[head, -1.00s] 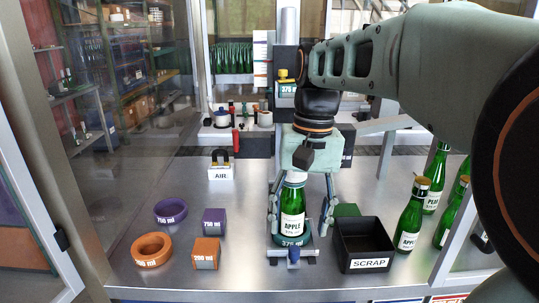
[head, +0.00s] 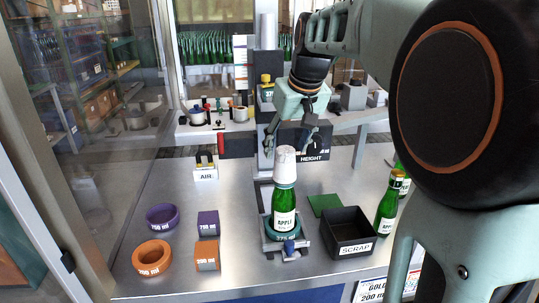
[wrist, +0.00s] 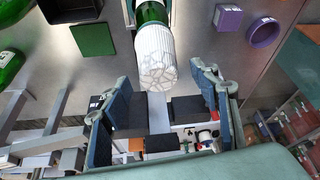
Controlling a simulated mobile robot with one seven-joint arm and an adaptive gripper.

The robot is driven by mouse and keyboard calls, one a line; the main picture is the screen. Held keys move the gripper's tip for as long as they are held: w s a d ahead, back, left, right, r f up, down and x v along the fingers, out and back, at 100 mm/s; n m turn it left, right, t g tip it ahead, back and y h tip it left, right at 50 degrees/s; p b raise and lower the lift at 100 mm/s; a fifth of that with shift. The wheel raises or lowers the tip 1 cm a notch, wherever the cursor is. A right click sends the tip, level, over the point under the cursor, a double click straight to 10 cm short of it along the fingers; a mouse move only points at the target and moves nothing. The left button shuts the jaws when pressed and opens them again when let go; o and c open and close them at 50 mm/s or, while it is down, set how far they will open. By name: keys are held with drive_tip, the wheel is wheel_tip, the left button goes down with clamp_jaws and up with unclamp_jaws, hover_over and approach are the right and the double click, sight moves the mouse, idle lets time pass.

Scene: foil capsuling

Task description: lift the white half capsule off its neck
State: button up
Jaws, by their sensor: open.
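The white half capsule (head: 284,166) sits over the neck of a green APPLE bottle (head: 283,209), which stands upright in a teal 375 ml ring on a metal fixture (head: 272,246). My gripper (head: 290,150) is open, above and behind the capsule in the head view. In the wrist view the capsule (wrist: 156,58) shows pale and ribbed with a crumpled-looking top, just beyond the open fingers (wrist: 163,98). Nothing is between the fingers, and they appear apart from the capsule.
A black SCRAP bin (head: 347,232) and a green pad (head: 325,204) stand right of the bottle. Another green bottle (head: 388,208) stands farther right. Purple and orange rings (head: 152,257) and blocks (head: 206,254) lie left. An AIR block (head: 206,170) stands back left.

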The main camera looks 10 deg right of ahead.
sight(281, 163)
drive_tip(key=p+x, duration=0.1)
drive_tip(key=x, duration=0.6)
drive_tip(key=shift+w+f, duration=0.2)
drive_tip(key=shift+w, duration=0.05)
drive_tip(key=shift+c, duration=0.4)
drive_tip(key=c, duration=0.7)
